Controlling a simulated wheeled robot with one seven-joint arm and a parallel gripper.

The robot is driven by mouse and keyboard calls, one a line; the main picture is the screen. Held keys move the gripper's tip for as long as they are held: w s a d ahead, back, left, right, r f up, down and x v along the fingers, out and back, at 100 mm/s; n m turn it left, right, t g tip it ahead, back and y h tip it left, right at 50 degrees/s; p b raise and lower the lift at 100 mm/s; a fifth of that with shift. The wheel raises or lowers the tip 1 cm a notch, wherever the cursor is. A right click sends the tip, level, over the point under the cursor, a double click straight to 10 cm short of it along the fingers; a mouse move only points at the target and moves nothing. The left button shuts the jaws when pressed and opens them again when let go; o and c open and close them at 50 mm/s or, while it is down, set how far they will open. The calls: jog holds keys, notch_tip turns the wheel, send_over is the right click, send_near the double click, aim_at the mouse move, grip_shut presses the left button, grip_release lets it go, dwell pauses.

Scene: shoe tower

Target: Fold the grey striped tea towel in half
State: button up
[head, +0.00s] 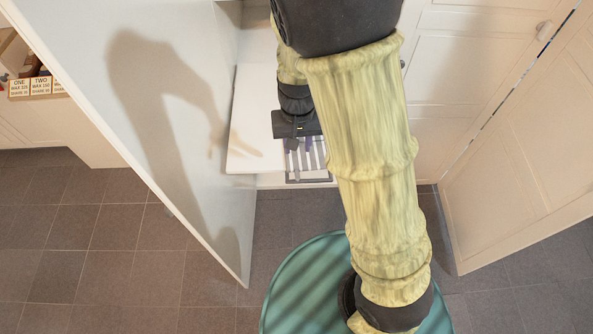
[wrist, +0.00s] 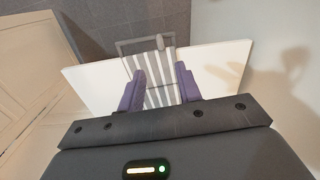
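The grey and white striped tea towel (head: 312,157) lies on a white shelf inside the open cabinet, partly hidden by my gripper and arm in the head view. In the wrist view, the towel (wrist: 157,95) runs between and beyond my purple fingers, with its stripes pointing away from me. My gripper (wrist: 160,72) is open, its two fingers apart over the towel's sides. My gripper (head: 304,144) also shows at the towel's far part in the head view. I cannot tell whether the fingers touch the cloth.
The white shelf (wrist: 225,65) extends on both sides of the towel. Open white doors (head: 150,100) flank the cabinet. Tiled floor (head: 105,250) is clear at left.

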aim_at(298, 174)
notch_tip(298, 174, down, 13)
jog(key=shift+f+b, duration=0.15)
jog(key=shift+b, duration=0.2)
